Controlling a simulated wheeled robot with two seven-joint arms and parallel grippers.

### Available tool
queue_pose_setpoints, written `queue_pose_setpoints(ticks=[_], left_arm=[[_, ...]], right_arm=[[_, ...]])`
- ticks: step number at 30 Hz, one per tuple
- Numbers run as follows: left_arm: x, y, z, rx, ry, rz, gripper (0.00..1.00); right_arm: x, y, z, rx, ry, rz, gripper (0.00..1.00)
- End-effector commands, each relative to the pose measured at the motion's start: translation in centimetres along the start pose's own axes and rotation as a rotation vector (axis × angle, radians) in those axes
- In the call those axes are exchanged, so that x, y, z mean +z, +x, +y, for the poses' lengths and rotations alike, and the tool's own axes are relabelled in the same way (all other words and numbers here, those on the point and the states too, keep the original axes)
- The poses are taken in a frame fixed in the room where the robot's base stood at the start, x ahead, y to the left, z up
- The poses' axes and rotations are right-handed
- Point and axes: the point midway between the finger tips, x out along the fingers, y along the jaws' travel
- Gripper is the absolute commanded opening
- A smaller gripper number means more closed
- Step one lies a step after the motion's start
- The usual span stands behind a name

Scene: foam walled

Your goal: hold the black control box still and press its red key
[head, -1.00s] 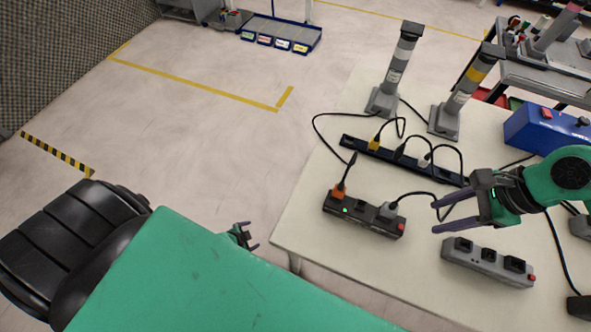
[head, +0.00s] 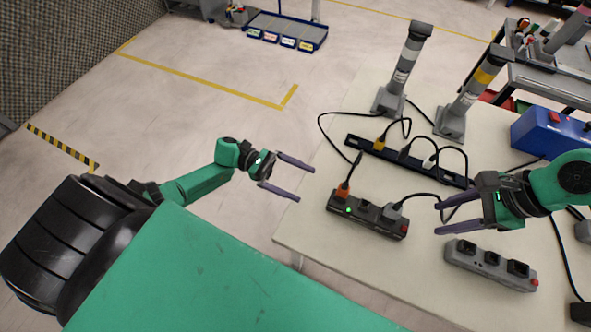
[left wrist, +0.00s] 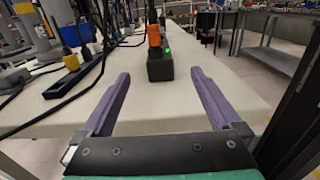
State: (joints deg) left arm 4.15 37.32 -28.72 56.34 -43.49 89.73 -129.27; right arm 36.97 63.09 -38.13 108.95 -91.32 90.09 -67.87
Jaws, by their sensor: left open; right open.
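The black control box (head: 368,215) lies on the white table, with an orange plug and a grey plug in its top. Its red key (head: 404,229) is at the right end and a green light glows near the left end. In the left wrist view the box (left wrist: 160,68) shows end-on beyond the fingers, its red key out of sight. My left gripper (head: 288,177) is open and empty, left of the box and apart from it, near the table's left edge. My right gripper (head: 439,219) is open and empty, right of the box, above the table.
A grey power strip (head: 490,265) with a red switch lies in front of my right gripper. A long black strip (head: 400,162) with plugs and loose cables lies behind the box. Two grey lamp towers (head: 402,70) stand farther back. A blue case (head: 552,131) is at right.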

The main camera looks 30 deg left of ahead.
Motion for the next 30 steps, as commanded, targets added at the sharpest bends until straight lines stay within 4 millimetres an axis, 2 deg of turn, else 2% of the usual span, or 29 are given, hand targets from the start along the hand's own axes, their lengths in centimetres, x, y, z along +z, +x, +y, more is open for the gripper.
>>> queue_pose_setpoints(ticks=[16, 21, 28, 29, 30], left_arm=[[0.1, 12.2, 0.1, 0.005, -0.004, -0.006, 0.97], [0.1, 13.8, 0.2, 0.006, -0.004, -0.004, 0.97], [0.1, 13.9, 0.2, 0.006, -0.005, -0.003, 0.97], [0.1, 13.9, 0.2, 0.006, -0.005, -0.003, 0.9], [0.1, 13.9, 0.2, 0.006, -0.005, -0.003, 0.75]], right_arm=[[0.0, 0.0, 0.0, 0.0, 0.0, 0.0, 0.5], [0.0, 0.0, 0.0, 0.0, 0.0, 0.0, 0.5], [0.0, 0.0, 0.0, 0.0, 0.0, 0.0, 0.5], [0.0, 0.0, 0.0, 0.0, 0.0, 0.0, 0.5], [0.0, 0.0, 0.0, 0.0, 0.0, 0.0, 0.5]])
